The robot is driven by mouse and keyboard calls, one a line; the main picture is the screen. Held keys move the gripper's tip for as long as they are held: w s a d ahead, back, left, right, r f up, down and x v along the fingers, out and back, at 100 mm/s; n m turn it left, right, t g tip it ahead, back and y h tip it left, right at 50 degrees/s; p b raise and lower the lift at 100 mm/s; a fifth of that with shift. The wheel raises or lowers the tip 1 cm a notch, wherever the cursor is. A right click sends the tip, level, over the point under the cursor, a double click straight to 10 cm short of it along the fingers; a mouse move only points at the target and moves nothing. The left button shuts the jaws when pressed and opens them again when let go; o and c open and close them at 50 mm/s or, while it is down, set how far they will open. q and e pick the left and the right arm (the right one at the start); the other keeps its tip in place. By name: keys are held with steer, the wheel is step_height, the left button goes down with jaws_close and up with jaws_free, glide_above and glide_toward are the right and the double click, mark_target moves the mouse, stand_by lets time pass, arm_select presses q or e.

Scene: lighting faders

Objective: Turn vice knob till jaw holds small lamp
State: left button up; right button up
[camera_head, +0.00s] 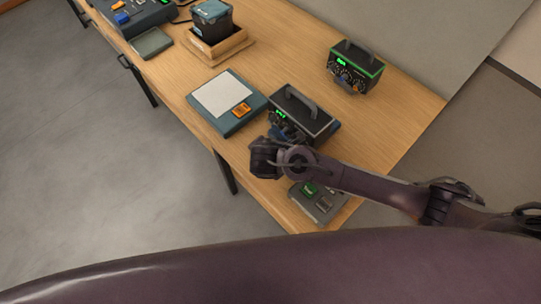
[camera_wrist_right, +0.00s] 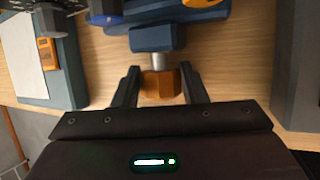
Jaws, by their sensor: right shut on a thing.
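In the right wrist view, the vice's orange faceted knob (camera_wrist_right: 160,84) sits at the end of a short silver shaft (camera_wrist_right: 158,62), in front of the blue vice body (camera_wrist_right: 157,39). My right gripper (camera_wrist_right: 162,76) is shut on the knob, with one dark finger on each side. In the head view, my right gripper (camera_head: 262,158) is at the table's near side, in front of a black box, and my wrist hides most of the vice. I cannot make out the small lamp or the jaw gap. My left gripper is not in view.
The black box with a handle (camera_head: 303,108) stands just behind my right wrist. A scale with a white plate (camera_head: 222,94) lies to its left. A green-edged box (camera_head: 356,68) stands farther back. A grey panel (camera_head: 316,203) lies near the table's right end, below my arm.

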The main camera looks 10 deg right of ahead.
steer(key=o, duration=1)
steer(key=shift+c, duration=0.2)
